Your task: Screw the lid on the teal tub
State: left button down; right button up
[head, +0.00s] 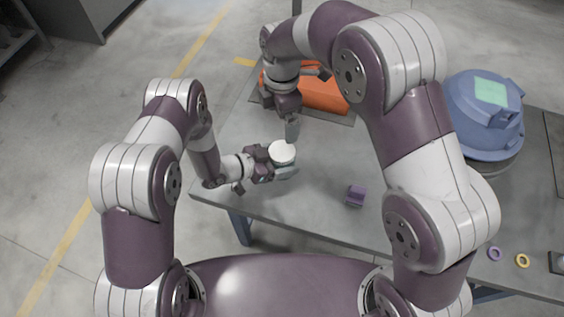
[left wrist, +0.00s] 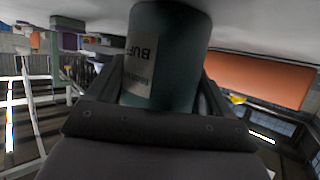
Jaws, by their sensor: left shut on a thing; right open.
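The teal tub (head: 289,171) stands upright near the left end of the table, with its white lid (head: 281,151) on top. I cannot tell how tightly the lid sits. My left gripper (head: 275,170) is shut on the tub from the left side. In the left wrist view the dark teal tub (left wrist: 183,45) fills the space between the fingers, and a pale printed label (left wrist: 140,72) shows on it. My right gripper (head: 291,132) is open and points down just above the lid; its fingers partly overlap one another in this view. Contact with the lid cannot be made out.
An orange bin (head: 325,97) lies behind on a dark mat. A large blue lidded vessel (head: 482,125) stands at the right. A purple block (head: 356,194) is right of the tub. A purple ring (head: 495,253) and a yellow ring (head: 522,261) lie near the front edge.

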pick_arm(q)
grip_release()
jog(key=b+v, duration=0.1)
jog(key=v, duration=1.1)
jog(key=shift+a+r, duration=0.25)
jog(key=shift+a, duration=0.05)
jog(key=shift+s, duration=0.1)
